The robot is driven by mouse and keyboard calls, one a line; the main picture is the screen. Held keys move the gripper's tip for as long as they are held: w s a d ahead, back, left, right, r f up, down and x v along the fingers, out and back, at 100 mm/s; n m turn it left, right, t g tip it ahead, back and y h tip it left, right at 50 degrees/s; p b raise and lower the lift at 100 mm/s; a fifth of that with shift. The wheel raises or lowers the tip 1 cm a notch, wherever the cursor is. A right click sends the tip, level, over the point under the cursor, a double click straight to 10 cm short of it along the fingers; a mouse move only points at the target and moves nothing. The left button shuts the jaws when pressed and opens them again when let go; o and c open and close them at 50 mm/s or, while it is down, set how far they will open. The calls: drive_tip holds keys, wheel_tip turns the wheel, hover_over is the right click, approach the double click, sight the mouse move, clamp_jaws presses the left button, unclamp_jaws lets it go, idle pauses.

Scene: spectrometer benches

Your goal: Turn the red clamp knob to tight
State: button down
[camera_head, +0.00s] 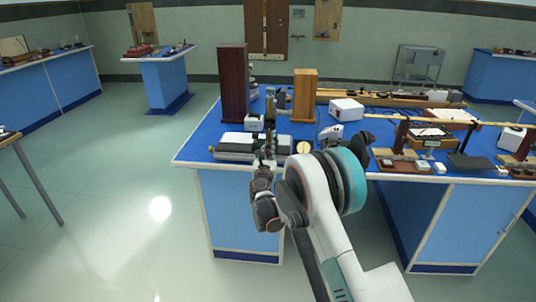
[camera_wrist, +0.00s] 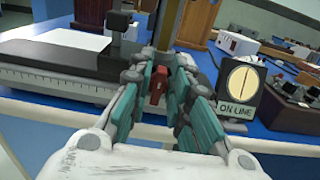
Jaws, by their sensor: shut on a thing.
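The red clamp knob (camera_wrist: 158,85) shows in the wrist view between the fingertips of my gripper (camera_wrist: 159,88). The fingers are closed in around it, one on each side, and they hide part of it. It sits at the front of a dark and grey instrument with a scale along its base (camera_wrist: 60,80). In the head view my gripper (camera_head: 264,160) is at the front edge of the blue bench, in front of this instrument (camera_head: 236,147). The knob cannot be made out there, and its turn angle is hard to tell.
A round dial with an "ON LINE" label (camera_wrist: 240,84) stands just right of my gripper. A white box (camera_wrist: 237,43) and a dark box with knobs (camera_wrist: 292,98) are farther right. A dark wooden tower (camera_head: 233,80) stands behind. The floor at left is clear.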

drive_tip(key=shift+m, duration=0.3)
drive_tip(key=m, duration=0.4)
drive_tip(key=shift+d+f+m, duration=0.1)
drive_tip(key=shift+d+m, duration=0.15)
drive_tip(key=shift+m, duration=0.15)
drive_tip(key=shift+d+f+m, duration=0.1)
drive_tip(key=shift+f+m, duration=0.05)
drive_tip(key=shift+m, duration=1.9)
drive_tip(key=shift+d+f+m, duration=0.1)
drive_tip(key=shift+f+m, duration=0.05)
drive_tip(key=shift+m, duration=1.85)
drive_tip(key=shift+d+f+m, duration=0.1)
drive_tip(key=shift+f+m, duration=0.05)
drive_tip(key=shift+m, duration=1.9)
drive_tip(key=c, duration=1.7)
unclamp_jaws()
